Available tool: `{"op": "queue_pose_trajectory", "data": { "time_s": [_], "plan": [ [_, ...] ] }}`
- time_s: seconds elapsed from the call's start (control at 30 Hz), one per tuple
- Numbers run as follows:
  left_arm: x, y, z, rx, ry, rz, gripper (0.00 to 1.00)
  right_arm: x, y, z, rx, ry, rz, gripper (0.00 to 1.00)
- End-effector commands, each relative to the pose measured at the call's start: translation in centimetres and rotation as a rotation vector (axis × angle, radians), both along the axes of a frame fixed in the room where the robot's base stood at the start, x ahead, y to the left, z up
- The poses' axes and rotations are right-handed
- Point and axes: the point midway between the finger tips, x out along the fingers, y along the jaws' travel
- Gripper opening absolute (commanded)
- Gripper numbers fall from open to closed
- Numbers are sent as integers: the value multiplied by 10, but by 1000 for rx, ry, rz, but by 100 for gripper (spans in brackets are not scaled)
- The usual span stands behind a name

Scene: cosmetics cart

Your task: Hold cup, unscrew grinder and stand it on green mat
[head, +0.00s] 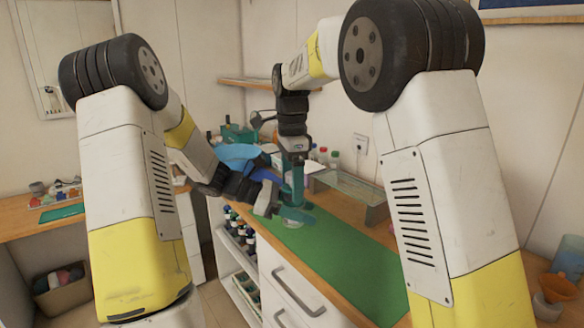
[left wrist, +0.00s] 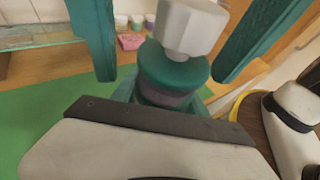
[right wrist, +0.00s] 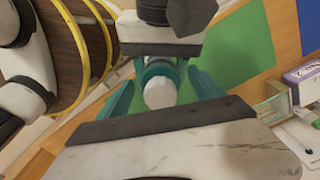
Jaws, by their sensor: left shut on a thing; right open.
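The grinder (left wrist: 172,72) has a pale faceted knob on a teal collar and stands upright; its pale top shows in the right wrist view (right wrist: 160,92). A darker band (left wrist: 165,98) shows under the collar; I cannot tell where grinder ends and cup begins. My left gripper (head: 297,213) is shut low around this piece, likely the cup, which its fingers mostly hide. My right gripper (head: 297,180) points down from above, open, its teal fingers on either side of the knob and apart from it. The green mat (head: 340,262) lies on the cart top.
A blue mat (right wrist: 248,38) lies beside the green one. Much of the green mat is clear. Drawers and bottle shelves (head: 240,245) are below.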

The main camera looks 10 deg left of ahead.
Motion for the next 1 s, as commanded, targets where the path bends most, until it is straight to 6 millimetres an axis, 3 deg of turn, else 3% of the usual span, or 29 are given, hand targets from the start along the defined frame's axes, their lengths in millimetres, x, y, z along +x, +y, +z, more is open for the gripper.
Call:
{"op": "queue_pose_trajectory", "data": {
  "time_s": [0.13,0.43,0.8,1.0],
  "plan": [
    [0,0,0,-1,-1,0,0,0,0,-10,0,1,0,77],
    [0,0,0,-1,-1,0,0,0,0,-11,0,-1,0,77],
    [0,0,0,-1,-1,0,0,0,0,-11,0,-1,0,5],
    [0,0,0,-1,-1,0,0,0,-1,-11,3,1,143,3]
  ]
}}
